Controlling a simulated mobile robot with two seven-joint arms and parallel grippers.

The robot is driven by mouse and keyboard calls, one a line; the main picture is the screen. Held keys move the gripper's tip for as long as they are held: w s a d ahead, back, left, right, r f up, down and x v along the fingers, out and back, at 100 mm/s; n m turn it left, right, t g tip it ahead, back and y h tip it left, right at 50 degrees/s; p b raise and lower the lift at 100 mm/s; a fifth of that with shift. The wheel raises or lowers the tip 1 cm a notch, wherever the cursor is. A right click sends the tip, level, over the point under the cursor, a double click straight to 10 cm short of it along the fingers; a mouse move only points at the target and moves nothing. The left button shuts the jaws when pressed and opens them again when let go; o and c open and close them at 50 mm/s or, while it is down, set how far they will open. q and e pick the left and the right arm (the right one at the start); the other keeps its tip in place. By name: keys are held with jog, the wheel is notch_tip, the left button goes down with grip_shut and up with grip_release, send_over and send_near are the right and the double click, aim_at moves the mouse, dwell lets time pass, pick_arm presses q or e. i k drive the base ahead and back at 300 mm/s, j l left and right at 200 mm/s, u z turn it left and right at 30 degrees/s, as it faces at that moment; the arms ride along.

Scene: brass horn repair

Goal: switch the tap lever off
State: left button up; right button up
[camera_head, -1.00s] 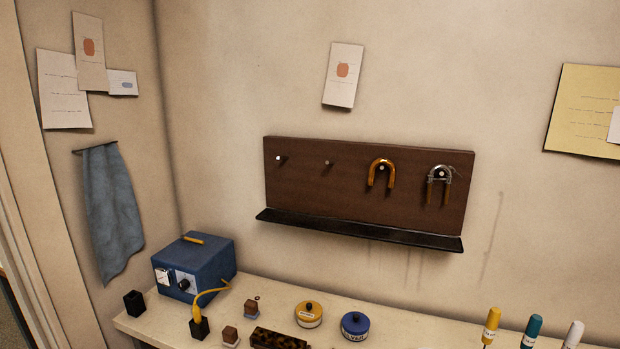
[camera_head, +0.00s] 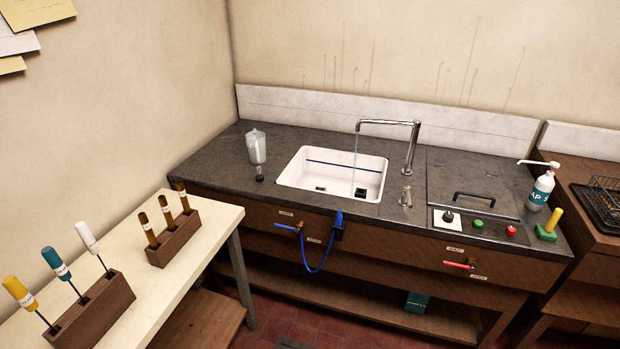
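A chrome tap (camera_head: 410,150) stands at the back right of the white sink (camera_head: 296,172). A thin stream of water (camera_head: 355,160) runs from its spout down into the basin. A small chrome piece that looks like the tap lever (camera_head: 406,196) stands on the dark counter, in front of the tap and right of the sink. It is too small to tell which way it is set. Neither of my grippers is in view.
A clear jug (camera_head: 256,147) stands left of the sink. A soap bottle (camera_head: 541,187) and a panel with green and red buttons (camera_head: 478,223) are on the right. A cream bench (camera_head: 190,275) fills the left foreground.

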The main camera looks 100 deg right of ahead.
aim_at(407, 189)
jog(key=z, duration=4.2)
jog(key=i+j+z, duration=0.6)
jog(key=i+j, duration=0.15)
jog(key=i+j+z, duration=0.3)
jog(key=j, duration=0.35)
